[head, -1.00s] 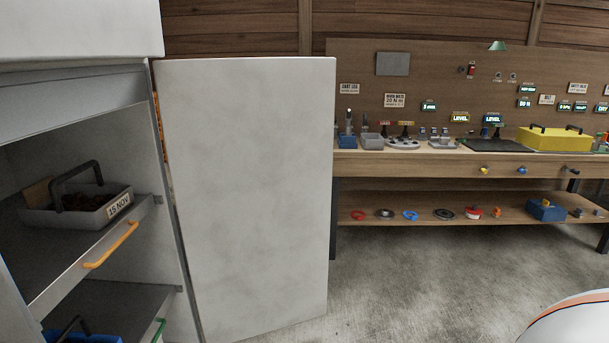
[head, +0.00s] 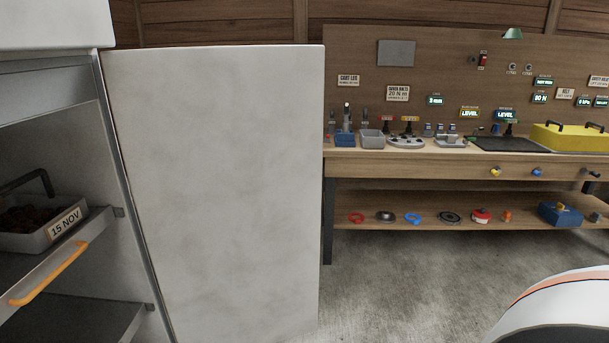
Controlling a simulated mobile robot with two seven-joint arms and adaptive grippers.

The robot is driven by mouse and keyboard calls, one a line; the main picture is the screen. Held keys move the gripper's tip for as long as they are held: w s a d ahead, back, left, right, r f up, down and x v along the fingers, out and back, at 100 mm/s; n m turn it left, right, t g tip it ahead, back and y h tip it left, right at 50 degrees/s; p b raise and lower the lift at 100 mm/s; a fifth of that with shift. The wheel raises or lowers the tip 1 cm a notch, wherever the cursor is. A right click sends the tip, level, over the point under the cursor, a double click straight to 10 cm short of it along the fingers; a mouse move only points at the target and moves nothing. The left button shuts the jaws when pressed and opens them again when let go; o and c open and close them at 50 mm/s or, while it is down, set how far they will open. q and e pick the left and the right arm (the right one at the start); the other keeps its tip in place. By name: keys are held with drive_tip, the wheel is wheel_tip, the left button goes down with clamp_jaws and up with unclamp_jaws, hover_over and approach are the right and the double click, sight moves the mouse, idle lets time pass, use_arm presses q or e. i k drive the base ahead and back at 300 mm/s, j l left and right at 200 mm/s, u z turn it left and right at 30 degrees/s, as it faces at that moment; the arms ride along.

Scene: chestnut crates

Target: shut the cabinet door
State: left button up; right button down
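The cabinet (head: 75,72) stands at the left with its interior exposed. Its white door (head: 215,190) is swung open to the right of the opening, and its broad plain face fills the middle left of the head view. No handle shows on this face. Inside, a grey crate (head: 35,235) labelled "15 NOV" holds dark brown contents and sits on a pull-out shelf (head: 95,235) with an orange handle (head: 50,275). Neither gripper is in view.
A wooden workbench (head: 430,165) with tools, signs and a yellow case (head: 570,138) stands behind and right of the door. Several small parts lie on its lower shelf (head: 390,240). Bare concrete floor (head: 400,285) lies between. A white rounded part with an orange stripe shows at lower right.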

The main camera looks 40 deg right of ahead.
sight(221, 147)
drive_tip(key=i+l, duration=0.15)
drive_tip(key=l, duration=0.25)
drive_tip(key=i+l+u, duration=0.1)
drive_tip(key=l, duration=0.3)
drive_tip(key=i+l, duration=0.15)
drive_tip(key=l, duration=0.25)
drive_tip(key=i+l+u, duration=0.1)
drive_tip(key=l, duration=0.3)
drive_tip(key=i+l, duration=0.15)
drive_tip(key=l, duration=0.25)
drive_tip(key=i+l+u, duration=0.15)
drive_tip(key=l, duration=0.25)
drive_tip(key=i+l, duration=0.1)
drive_tip(key=l, duration=0.3)
